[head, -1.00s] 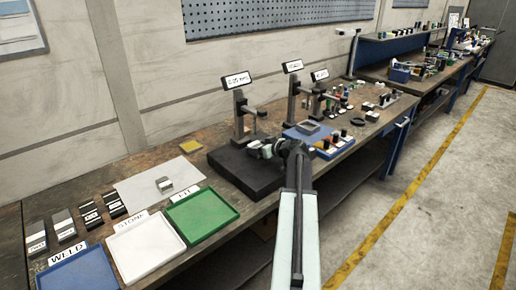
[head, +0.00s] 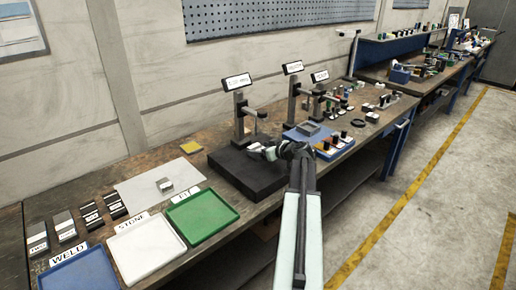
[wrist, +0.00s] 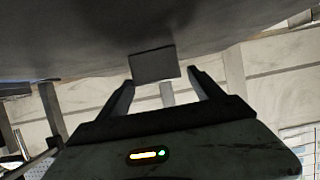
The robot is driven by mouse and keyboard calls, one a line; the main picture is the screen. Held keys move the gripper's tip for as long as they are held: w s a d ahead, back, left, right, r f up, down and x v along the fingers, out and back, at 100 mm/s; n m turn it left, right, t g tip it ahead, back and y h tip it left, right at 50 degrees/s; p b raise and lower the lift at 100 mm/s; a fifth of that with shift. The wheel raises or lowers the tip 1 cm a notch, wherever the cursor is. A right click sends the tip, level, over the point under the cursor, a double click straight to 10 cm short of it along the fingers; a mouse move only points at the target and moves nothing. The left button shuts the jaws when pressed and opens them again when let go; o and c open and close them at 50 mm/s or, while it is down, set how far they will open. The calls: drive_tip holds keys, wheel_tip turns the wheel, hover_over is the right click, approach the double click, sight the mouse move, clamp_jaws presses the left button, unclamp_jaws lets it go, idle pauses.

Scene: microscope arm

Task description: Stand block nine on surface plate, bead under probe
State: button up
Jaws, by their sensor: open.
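The black surface plate (head: 243,178) lies on the bench, with a gauge stand (head: 239,115) and its probe arm at its back. My gripper (head: 266,153) is low over the plate, below the probe arm. In the wrist view my gripper (wrist: 161,79) has its two fingers spread apart. A dark grey rectangular block (wrist: 154,64) shows at the fingertips, against the dark surface along the top; I cannot tell whether it touches the fingers. In the head view a small pale piece (head: 255,147) shows beside my gripper. No number or bead is readable.
A green tray (head: 202,218), a white tray (head: 147,251) and a blue tray (head: 83,275) line the front edge. A pale mat (head: 140,189) holds a small grey block (head: 165,185).

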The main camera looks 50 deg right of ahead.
drive_tip(key=p+v, duration=0.3)
drive_tip(key=v, duration=0.6)
drive_tip(key=shift+s+r, duration=0.15)
drive_tip(key=shift+s, duration=0.25)
